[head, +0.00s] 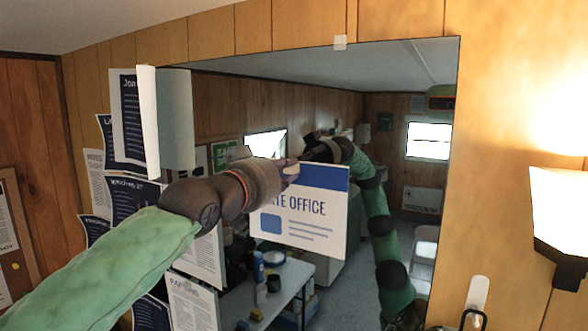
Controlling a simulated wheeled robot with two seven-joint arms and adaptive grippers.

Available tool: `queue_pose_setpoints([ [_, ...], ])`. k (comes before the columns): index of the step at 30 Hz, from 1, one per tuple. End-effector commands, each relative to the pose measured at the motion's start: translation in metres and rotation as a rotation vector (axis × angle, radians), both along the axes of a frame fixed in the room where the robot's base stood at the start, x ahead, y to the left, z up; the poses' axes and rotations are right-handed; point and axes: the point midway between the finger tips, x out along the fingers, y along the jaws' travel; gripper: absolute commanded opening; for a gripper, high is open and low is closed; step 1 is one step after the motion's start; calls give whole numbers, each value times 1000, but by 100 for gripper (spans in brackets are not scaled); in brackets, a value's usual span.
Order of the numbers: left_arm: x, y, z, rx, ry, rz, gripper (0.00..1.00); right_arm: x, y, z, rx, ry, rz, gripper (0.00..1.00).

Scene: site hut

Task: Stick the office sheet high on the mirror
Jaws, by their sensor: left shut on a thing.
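The office sheet (318,229), white with a blue top band and the words "...TE OFFICE", hangs in front of the mirror. The mirror (410,60) is a large pane on the wood-panelled wall and reflects the room and a green-sleeved arm of mine. My left gripper (288,172) is shut on the sheet's upper left corner, around mid-height of the mirror. The gripper hides the start of the lettering. I cannot tell whether the sheet touches the glass. My right gripper is not in view.
A small white piece (340,42) sits at the mirror's top edge. Several printed papers (130,190) and a curled white sheet (170,120) are at the mirror's left. A lit wall lamp (560,215) and a hook (476,300) are on the right. The glass above the sheet is bare.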

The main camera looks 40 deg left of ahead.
Motion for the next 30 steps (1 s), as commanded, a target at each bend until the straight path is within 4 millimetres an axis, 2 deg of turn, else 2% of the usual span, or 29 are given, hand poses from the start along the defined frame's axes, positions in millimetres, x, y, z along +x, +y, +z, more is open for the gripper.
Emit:
queue_pose_setpoints([
  [10,0,0,-1,0,2,-1,0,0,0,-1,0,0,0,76],
  [11,0,0,-1,0,2,-1,29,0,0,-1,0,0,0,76],
  [13,0,0,-1,0,2,-1,48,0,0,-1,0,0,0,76],
  [24,-2,0,0,0,0,0,48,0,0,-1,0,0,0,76],
  [30,-23,-3,1,-1,-3,-2,48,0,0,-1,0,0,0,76],
])
